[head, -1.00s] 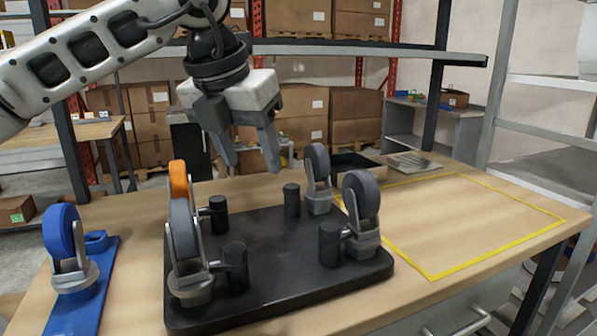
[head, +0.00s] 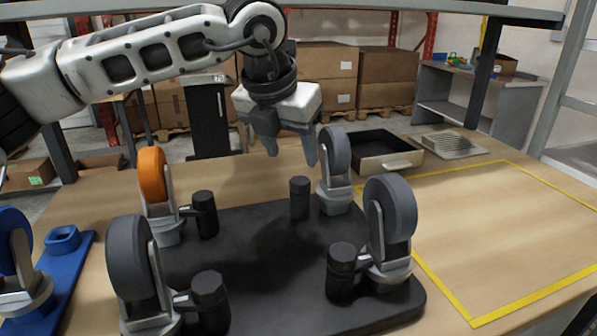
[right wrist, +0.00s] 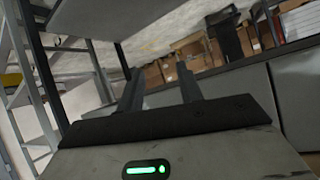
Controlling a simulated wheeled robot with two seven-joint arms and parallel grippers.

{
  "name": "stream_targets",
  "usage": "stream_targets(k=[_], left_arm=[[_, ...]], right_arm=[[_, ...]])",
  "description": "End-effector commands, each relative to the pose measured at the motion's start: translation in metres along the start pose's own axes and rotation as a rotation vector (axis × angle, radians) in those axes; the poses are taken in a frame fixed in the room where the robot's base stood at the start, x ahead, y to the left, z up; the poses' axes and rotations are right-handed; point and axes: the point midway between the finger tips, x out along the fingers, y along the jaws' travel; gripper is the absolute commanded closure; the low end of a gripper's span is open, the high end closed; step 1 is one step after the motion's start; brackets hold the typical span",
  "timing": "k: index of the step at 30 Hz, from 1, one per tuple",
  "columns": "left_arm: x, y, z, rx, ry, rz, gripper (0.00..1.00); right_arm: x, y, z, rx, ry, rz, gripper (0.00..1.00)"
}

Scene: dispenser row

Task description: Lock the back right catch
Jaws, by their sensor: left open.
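A black base plate (head: 270,250) lies on the table and carries casters at its corners, each beside a black post. The back right caster (head: 335,165) has a grey wheel on a grey fork. The back right catch's black post (head: 300,198) stands just left of it. No lever shows between this post and the caster, unlike at the other corners. My left gripper (head: 291,155) is open and empty, pointing down above the back right post, its right finger close to or in front of the grey wheel. My right gripper (right wrist: 160,70) shows in the right wrist view, fingers apart and empty.
The back left caster (head: 153,180) has an orange wheel. Grey casters stand at front left (head: 135,270) and front right (head: 390,225). A blue holder (head: 68,260) with a blue wheel is at left. A black tray (head: 375,150) lies behind. The yellow-outlined area (head: 500,230) is empty.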

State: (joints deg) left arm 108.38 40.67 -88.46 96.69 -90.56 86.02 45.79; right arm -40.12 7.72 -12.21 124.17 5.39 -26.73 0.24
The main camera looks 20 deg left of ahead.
Motion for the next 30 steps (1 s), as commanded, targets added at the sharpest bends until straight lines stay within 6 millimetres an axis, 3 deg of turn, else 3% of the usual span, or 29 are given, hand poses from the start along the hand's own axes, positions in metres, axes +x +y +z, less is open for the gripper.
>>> stream_targets(k=[6,10,23,28,30], left_arm=[[0.043,0.000,0.000,-0.001,0.003,0.001,0.46],[0.059,0.000,0.000,0.000,0.002,0.000,0.46],[0.069,0.000,0.000,0.000,-0.001,0.000,0.46],[0.069,0.000,0.000,0.000,-0.001,0.000,0.91],[0.069,0.000,0.000,0.000,-0.001,0.000,0.91]], right_arm=[[-0.001,0.000,-0.004,-0.006,0.003,0.002,0.64],[0.001,0.001,-0.009,-0.011,0.012,0.003,0.64],[0.001,0.001,-0.008,-0.014,0.008,0.004,0.64],[0.001,0.001,-0.006,-0.013,0.005,0.004,0.64],[0.001,0.001,-0.006,-0.013,0.004,0.004,0.64]])
